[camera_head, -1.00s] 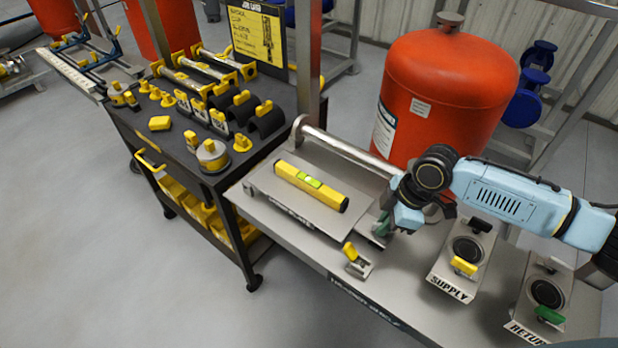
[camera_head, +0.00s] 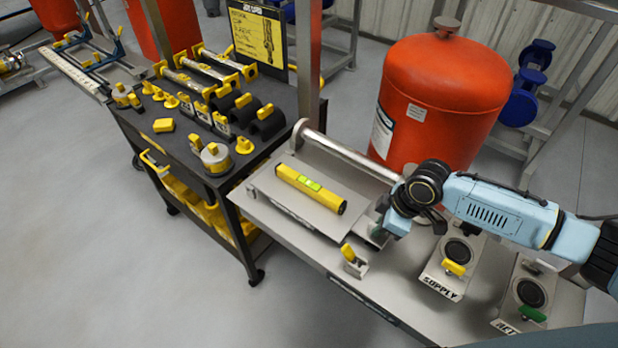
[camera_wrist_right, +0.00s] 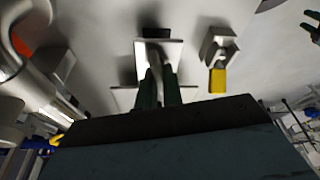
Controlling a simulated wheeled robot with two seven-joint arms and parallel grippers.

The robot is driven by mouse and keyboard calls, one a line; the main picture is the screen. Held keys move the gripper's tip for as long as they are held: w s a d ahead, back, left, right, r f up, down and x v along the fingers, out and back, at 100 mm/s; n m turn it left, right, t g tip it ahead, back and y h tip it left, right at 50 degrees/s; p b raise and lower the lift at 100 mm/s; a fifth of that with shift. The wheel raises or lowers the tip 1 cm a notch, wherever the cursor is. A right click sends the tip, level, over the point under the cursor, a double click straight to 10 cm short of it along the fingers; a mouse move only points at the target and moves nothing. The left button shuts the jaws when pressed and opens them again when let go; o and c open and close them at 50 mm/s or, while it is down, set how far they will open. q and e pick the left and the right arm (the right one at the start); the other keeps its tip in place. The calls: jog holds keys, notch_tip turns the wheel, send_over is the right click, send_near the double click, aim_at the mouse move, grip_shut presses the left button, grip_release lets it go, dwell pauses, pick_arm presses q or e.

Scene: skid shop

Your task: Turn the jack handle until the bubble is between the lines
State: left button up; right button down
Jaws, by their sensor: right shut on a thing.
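A yellow spirit level (camera_head: 328,201) lies on a grey tilting plate (camera_head: 285,203) on the bench. Its green vial (camera_head: 309,185) faces up, but the bubble and lines are too small to read. My right gripper (camera_head: 380,230) is at the plate's right end, low over the bench, largely hidden by its own wrist. In the right wrist view my gripper's dark green fingers (camera_wrist_right: 158,92) are shut on the jack handle (camera_wrist_right: 155,58), a thin grey piece in front of a square block. My left gripper is not in view.
A small block with a yellow lever (camera_head: 350,255) stands just left of my right gripper. The SUPPLY valve (camera_head: 455,268) and green-handled return valve (camera_head: 532,313) are to the right. A red tank (camera_head: 440,105) stands behind; a black parts cart (camera_head: 185,150) is left.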

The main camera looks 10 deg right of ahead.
dwell(0.5)
jog(key=shift+p, duration=0.3)
jog(key=c, duration=1.5)
grip_release()
jog(key=shift+m, duration=0.3)
jog(key=shift+c, duration=0.2)
notch_tip(320, 180, up, 7)
jog(key=p, duration=0.8)
